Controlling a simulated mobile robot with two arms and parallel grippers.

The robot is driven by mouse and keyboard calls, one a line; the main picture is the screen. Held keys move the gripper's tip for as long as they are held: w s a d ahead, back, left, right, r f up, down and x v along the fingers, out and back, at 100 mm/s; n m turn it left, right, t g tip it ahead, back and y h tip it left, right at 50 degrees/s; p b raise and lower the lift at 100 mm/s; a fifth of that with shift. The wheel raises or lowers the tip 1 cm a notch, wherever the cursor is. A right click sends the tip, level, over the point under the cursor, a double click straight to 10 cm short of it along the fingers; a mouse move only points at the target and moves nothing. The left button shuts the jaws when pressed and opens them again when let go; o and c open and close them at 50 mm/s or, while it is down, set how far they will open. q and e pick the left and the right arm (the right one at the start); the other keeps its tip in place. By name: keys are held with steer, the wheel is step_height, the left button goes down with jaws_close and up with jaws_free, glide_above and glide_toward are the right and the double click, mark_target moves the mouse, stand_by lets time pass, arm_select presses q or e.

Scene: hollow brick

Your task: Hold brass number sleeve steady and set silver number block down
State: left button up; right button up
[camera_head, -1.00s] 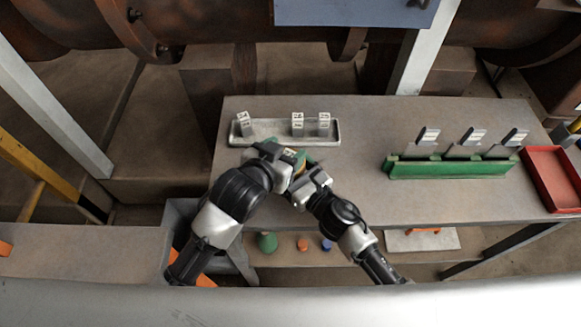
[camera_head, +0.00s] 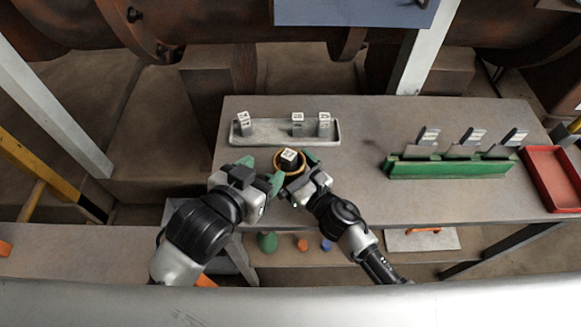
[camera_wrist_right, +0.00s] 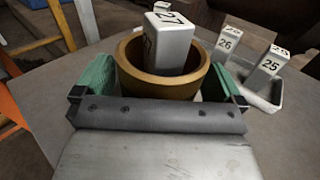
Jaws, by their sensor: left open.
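The brass number sleeve (camera_head: 281,170) is an open ring at the front of the table's left part; it also shows in the right wrist view (camera_wrist_right: 158,88). The silver number block (camera_head: 289,156), marked 27 in the right wrist view (camera_wrist_right: 170,48), stands inside the sleeve and rises above its rim. Its lower end is hidden by the sleeve. My right gripper (camera_head: 296,170) has its green-padded fingers on both sides of the sleeve and is shut on it. My left gripper (camera_head: 262,172) is open and empty, just left of the sleeve, apart from the block.
A grey tray (camera_head: 270,138) with several silver number blocks lies behind the sleeve. A green rack (camera_head: 450,170) with upright plates and a red tray (camera_head: 552,180) are at the right. The table between the grey tray and green rack is clear.

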steer(key=shift+s, duration=0.1)
steer(key=v, duration=1.2)
